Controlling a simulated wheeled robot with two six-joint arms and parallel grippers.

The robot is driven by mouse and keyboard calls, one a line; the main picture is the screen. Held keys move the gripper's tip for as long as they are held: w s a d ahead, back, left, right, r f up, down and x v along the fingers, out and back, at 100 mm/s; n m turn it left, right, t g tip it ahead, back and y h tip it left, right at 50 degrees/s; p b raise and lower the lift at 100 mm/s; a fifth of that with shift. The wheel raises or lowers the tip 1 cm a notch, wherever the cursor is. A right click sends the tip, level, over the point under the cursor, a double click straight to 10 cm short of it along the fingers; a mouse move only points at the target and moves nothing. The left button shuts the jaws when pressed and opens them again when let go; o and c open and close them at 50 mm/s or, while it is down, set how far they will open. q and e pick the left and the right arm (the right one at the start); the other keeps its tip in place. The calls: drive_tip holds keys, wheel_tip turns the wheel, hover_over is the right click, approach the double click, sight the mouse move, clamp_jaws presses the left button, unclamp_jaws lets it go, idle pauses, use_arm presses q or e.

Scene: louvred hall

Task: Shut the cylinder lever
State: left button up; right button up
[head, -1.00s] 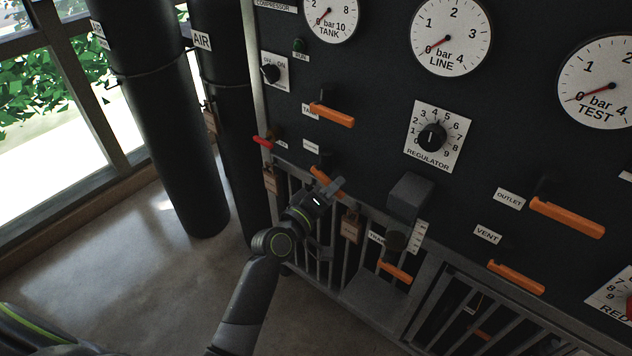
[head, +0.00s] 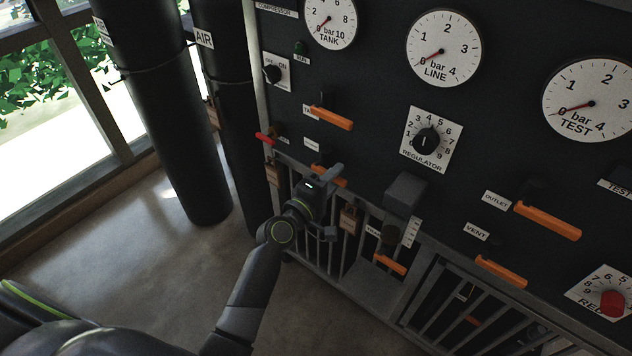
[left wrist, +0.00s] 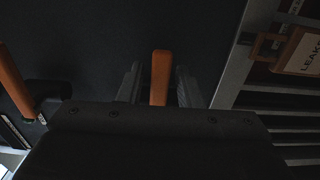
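An orange lever (head: 341,183) sticks out low on the left of the dark panel, partly covered by my left gripper (head: 331,200). Its small label is too small to read, so I cannot confirm it is the cylinder lever. In the left wrist view the orange lever (left wrist: 161,68) stands between the two dark fingers of my left gripper (left wrist: 158,82), with narrow gaps on both sides. The fingers are open and do not visibly grip it. My right gripper is in neither view.
Another orange lever (head: 331,117) is above, and a small red handle (head: 265,139) is to the left. A tagged padlock (head: 348,220) and a grey box (head: 405,194) are close on the right. Black cylinders (head: 165,110) stand left. A metal railing runs below.

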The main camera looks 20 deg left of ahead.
use_arm(q)
drive_tip(key=shift+o, duration=0.9)
drive_tip(key=v, duration=0.7)
drive_tip(key=b+v, duration=0.4)
drive_tip(key=v, duration=1.3)
drive_tip(key=shift+s, duration=0.25)
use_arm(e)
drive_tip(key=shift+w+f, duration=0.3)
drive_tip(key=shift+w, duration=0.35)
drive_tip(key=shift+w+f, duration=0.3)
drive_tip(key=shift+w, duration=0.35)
